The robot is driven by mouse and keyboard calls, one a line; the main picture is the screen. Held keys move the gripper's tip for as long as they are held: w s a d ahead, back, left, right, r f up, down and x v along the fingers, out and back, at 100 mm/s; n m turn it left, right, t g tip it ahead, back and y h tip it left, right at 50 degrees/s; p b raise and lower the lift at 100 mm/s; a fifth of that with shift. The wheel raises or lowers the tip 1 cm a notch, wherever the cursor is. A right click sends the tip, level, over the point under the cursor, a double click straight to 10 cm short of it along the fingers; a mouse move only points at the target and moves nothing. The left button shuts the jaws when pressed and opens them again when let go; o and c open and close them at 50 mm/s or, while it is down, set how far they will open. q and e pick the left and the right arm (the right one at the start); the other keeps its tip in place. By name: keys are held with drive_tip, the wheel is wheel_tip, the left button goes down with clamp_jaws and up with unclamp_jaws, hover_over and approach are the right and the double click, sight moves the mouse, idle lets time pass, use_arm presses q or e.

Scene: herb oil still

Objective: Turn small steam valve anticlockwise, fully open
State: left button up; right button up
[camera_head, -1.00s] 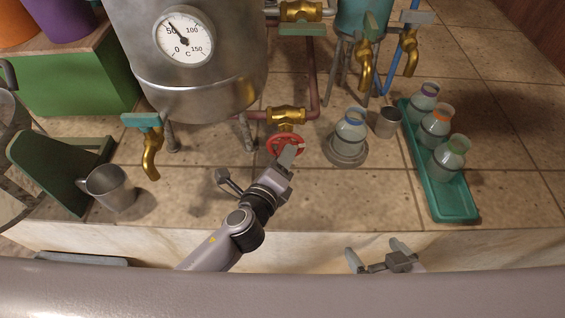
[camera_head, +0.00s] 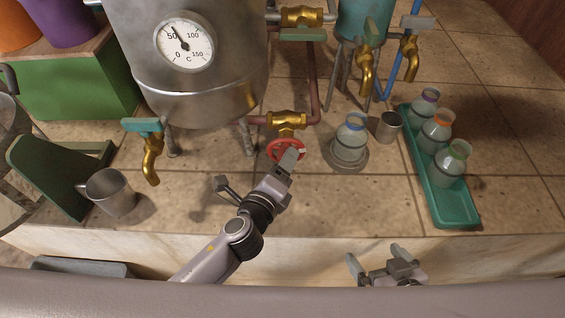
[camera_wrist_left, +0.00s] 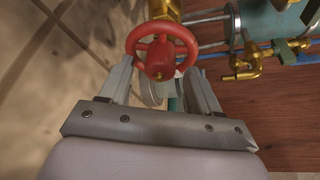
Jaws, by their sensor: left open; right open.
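The small steam valve has a red handwheel (camera_head: 275,151) below a brass body (camera_head: 287,119) on a copper pipe, in front of the steel still. My left gripper (camera_head: 256,172) is open and empty. In the head view one finger overlaps the wheel's right part, and the other is lower left, clear of it. In the left wrist view the red handwheel (camera_wrist_left: 161,50) shows between and beyond the two open fingers (camera_wrist_left: 160,88). I cannot tell whether a finger touches the rim. My right gripper (camera_head: 377,258) is open and empty at the counter's front edge.
The still (camera_head: 200,85) with its dial stands behind the wheel. A brass tap (camera_head: 151,160) and metal mug (camera_head: 112,194) are to the left. A bottle (camera_head: 351,136) on a round stand, a small cup (camera_head: 388,126) and a green tray (camera_head: 456,214) with bottles are to the right.

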use_arm(q)
drive_tip(key=v, duration=0.6)
drive_tip(key=shift+s+a+p, duration=0.15)
drive_tip(key=shift+s+p, duration=0.15)
drive_tip(key=shift+p, duration=0.1)
drive_tip(key=shift+r, duration=0.1)
